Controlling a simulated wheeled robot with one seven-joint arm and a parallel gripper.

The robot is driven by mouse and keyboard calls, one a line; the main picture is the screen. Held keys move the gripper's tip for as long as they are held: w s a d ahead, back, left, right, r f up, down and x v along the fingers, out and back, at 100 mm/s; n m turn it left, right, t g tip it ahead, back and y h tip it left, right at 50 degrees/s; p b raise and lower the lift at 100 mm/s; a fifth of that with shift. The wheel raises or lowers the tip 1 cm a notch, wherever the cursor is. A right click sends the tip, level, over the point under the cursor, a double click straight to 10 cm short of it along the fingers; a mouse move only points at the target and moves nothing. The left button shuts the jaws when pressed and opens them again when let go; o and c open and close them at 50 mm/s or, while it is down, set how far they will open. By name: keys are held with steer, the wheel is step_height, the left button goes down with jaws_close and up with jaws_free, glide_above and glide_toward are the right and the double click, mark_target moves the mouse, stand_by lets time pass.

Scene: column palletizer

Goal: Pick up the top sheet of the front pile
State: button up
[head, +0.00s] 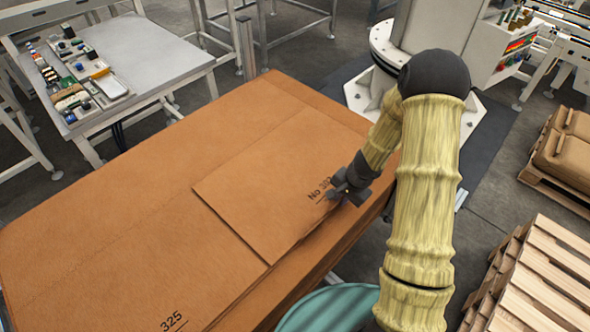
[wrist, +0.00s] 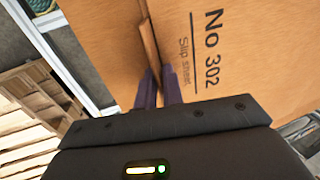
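A brown slip sheet (head: 265,195) printed "No 302" lies on top at the right side of the broad brown stack. The same sheet (wrist: 235,50) fills the right of the wrist view, with a narrow folded lip (wrist: 147,35) along its edge. My gripper (head: 345,190) is at the right edge of this sheet, beside the print. In the wrist view my gripper's two dark fingers (wrist: 160,88) are close together at the end of the lip. The lip runs down between them; whether they press on it is hidden.
A brown sheet marked "325" (head: 120,250) covers the stack's left part. A grey worktable (head: 150,55) with small parts stands at the back left. Wooden pallets (head: 540,285) stand at the right. A teal round object (head: 325,308) is below the stack's front edge.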

jaws_close()
steer(key=shift+r, duration=0.1)
steer(key=shift+r, duration=0.3)
step_height(320, 180, up, 9)
steer(key=shift+r+p, duration=0.15)
steer(key=shift+p, duration=1.1)
